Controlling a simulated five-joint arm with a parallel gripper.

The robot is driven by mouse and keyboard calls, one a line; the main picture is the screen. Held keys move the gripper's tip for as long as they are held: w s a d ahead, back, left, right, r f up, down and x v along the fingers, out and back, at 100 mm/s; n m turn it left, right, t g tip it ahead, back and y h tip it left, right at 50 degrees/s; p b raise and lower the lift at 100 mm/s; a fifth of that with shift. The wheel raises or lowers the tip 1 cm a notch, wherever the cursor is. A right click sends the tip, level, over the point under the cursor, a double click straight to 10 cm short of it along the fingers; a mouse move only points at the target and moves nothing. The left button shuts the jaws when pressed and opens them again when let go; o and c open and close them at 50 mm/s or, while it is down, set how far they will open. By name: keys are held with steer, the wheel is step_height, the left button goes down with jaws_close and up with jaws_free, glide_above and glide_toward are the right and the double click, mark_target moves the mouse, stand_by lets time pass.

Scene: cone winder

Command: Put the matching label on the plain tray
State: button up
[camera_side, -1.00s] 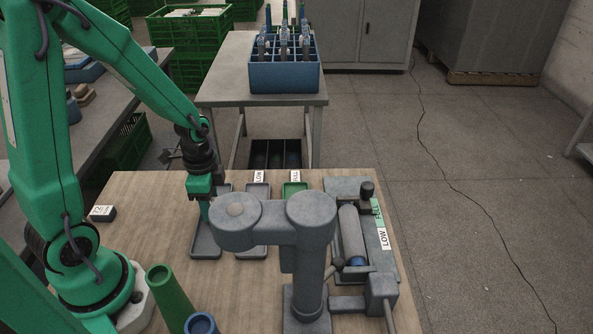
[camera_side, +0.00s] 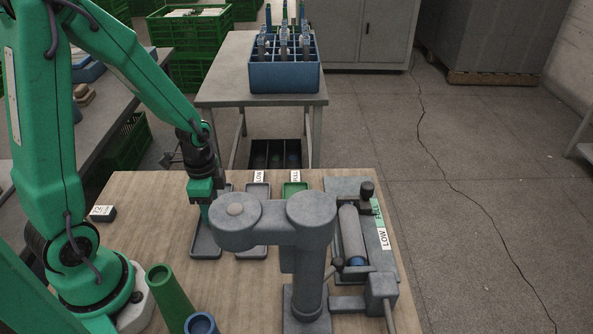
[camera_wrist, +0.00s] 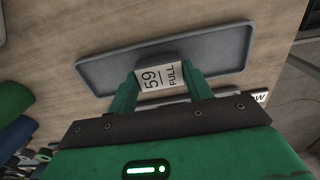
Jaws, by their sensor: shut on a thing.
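My gripper (camera_wrist: 163,84) is shut on a white label (camera_wrist: 162,77) reading "59 FULL", held between its two green fingers. The label is over the near long side of the plain grey tray (camera_wrist: 225,48) in the wrist view; I cannot tell whether it touches. In the side view my gripper (camera_side: 205,208) is low over the plain tray (camera_side: 205,247), the leftmost of the row. Its fingertips and the label are hidden there. To the right are a grey tray (camera_side: 257,218) with a LOW label (camera_side: 259,176) and a green tray (camera_side: 294,188) with a FULL label (camera_side: 296,176).
A grey winder (camera_side: 310,235) stands in front of the trays and partly hides them. A machine (camera_side: 350,235) with LOW and FULL markings is at the right. Green (camera_side: 170,297) and blue (camera_side: 201,323) cones stand in front.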

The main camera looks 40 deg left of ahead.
steer(key=shift+f, duration=0.35)
stand_by(1.2)
steer(key=o, duration=1.5)
steer(key=shift+r, duration=4)
